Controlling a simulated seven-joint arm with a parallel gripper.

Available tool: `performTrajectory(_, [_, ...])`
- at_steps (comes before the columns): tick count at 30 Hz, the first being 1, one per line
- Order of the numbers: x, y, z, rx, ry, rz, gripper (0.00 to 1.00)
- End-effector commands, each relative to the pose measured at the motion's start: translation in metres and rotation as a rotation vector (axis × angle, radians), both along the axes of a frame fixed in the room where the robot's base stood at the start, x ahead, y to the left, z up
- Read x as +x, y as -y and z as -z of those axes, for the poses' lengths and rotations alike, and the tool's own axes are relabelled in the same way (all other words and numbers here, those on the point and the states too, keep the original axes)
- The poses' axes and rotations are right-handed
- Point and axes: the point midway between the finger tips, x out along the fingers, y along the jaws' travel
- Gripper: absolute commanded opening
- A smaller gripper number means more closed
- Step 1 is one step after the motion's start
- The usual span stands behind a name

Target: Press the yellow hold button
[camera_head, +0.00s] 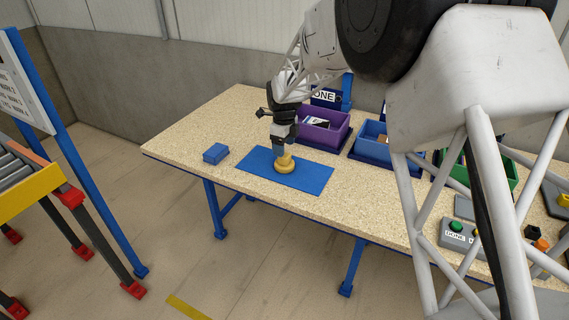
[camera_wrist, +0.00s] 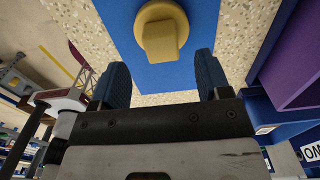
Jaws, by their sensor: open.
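A control box (camera_head: 458,239) near the table's right front has a green button (camera_head: 456,226) above a DONE label. Beside it a yellow button (camera_head: 477,233) shows partly behind my arm's strut; its label is mostly hidden. My gripper (camera_head: 284,147) is open and empty, well to the left of that box, above a yellow knob-like piece (camera_head: 284,164) with a round base on a blue mat (camera_head: 311,178). In the wrist view the knob piece (camera_wrist: 160,32) lies ahead of my open fingers (camera_wrist: 160,62), not between them; the button box is not seen there.
A small blue block (camera_head: 215,153) lies left of the mat. A purple bin (camera_head: 323,132), a blue bin (camera_head: 368,139) and a green bin (camera_head: 501,176) stand along the back. An orange button (camera_head: 541,245) is further right. My arm covers much of the right side.

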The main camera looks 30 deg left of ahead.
Motion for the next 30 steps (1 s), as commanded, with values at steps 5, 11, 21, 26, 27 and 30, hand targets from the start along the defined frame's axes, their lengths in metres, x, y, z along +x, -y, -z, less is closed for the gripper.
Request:
performTrajectory(5, [0.000,0.000,0.000,0.000,0.000,0.000,0.70])
performTrajectory(11, [0.000,0.001,0.008,-0.001,-0.001,0.000,0.70])
performTrajectory(21, [0.002,0.001,0.043,0.000,-0.001,0.000,0.70])
performTrajectory(26, [0.002,0.001,0.051,0.000,0.000,0.000,0.70])
performTrajectory(27, [0.002,0.001,0.052,0.000,0.000,0.000,0.70])
performTrajectory(30, [0.002,0.001,0.052,0.000,0.000,0.000,0.70])
